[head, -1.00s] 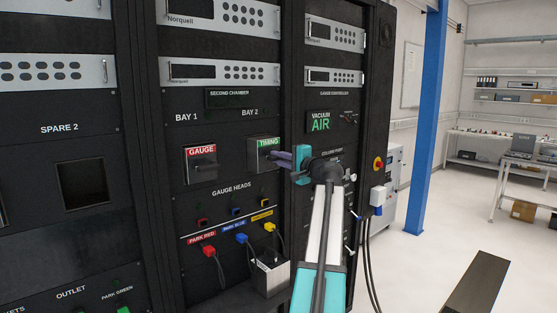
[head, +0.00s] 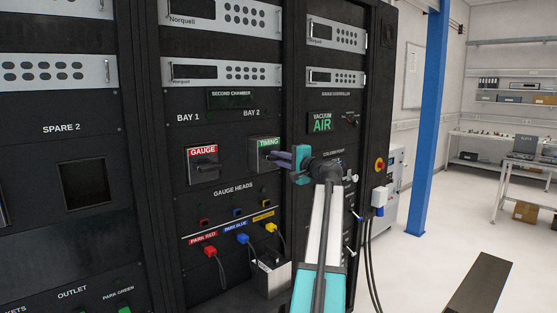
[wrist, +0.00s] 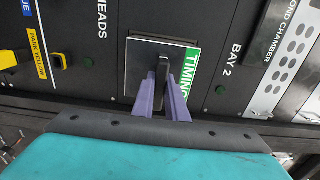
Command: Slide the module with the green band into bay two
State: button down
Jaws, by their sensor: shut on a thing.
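The module with the green band (head: 264,152), marked TIMING, sits under the BAY 2 label in the rack. The wrist view shows its dark front plate (wrist: 139,68) with the green band at the right edge. My gripper (head: 276,155) reaches it from the right in the head view. In the wrist view its two purple fingers (wrist: 163,98) are shut on the module's black handle (wrist: 162,72). The bay opening behind the plate is hidden, so I cannot tell exactly how deep the module sits.
The GAUGE module (head: 202,164) with a red band is in bay one, just left. Below are red (head: 209,251), blue (head: 243,239) and yellow (head: 271,228) plugs with cables. An open-topped box (head: 272,279) stands beneath. An empty square opening (head: 85,184) is under SPARE 2.

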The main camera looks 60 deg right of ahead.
jog(key=shift+b+x, duration=0.7)
jog(key=shift+x, duration=1.2)
dwell(2.8)
jog(key=shift+w+d+r, duration=0.1)
jog(key=shift+w+r, duration=0.05)
jog(key=shift+w, duration=0.05)
dwell(0.9)
jog(key=c, duration=1.7)
grip_release()
jog(key=shift+w, duration=0.1)
jog(key=shift+b+v, duration=0.4)
jog(key=shift+v, duration=2.65)
